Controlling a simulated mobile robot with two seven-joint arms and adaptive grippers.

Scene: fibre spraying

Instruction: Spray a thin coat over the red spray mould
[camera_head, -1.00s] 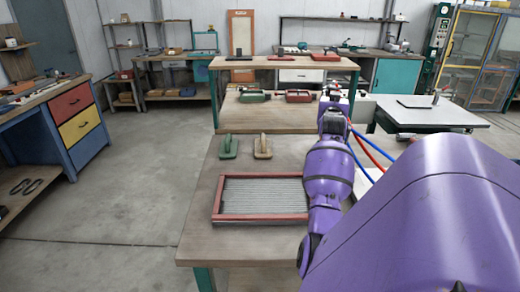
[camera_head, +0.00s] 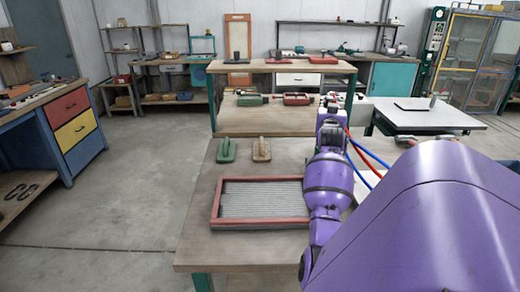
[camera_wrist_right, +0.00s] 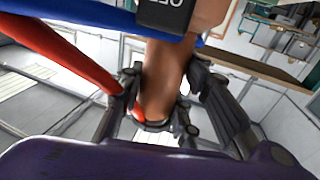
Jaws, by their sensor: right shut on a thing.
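The red spray mould (camera_head: 262,224) lies flat on the near wooden table in the head view. It is a shallow tray with a red rim and a pale grey ribbed bed. My right arm stands just to the right of it. The tool's nozzle cannot be made out. In the head view the right gripper is beyond the mould, largely hidden by my arm. My left gripper is out of view.
A green hand tool (camera_head: 226,149) and a tan one (camera_head: 261,149) stand behind the mould. A two-level bench (camera_head: 270,68) with trays stands further back. A white-topped table (camera_head: 425,118) is at the right. The floor at the left is clear.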

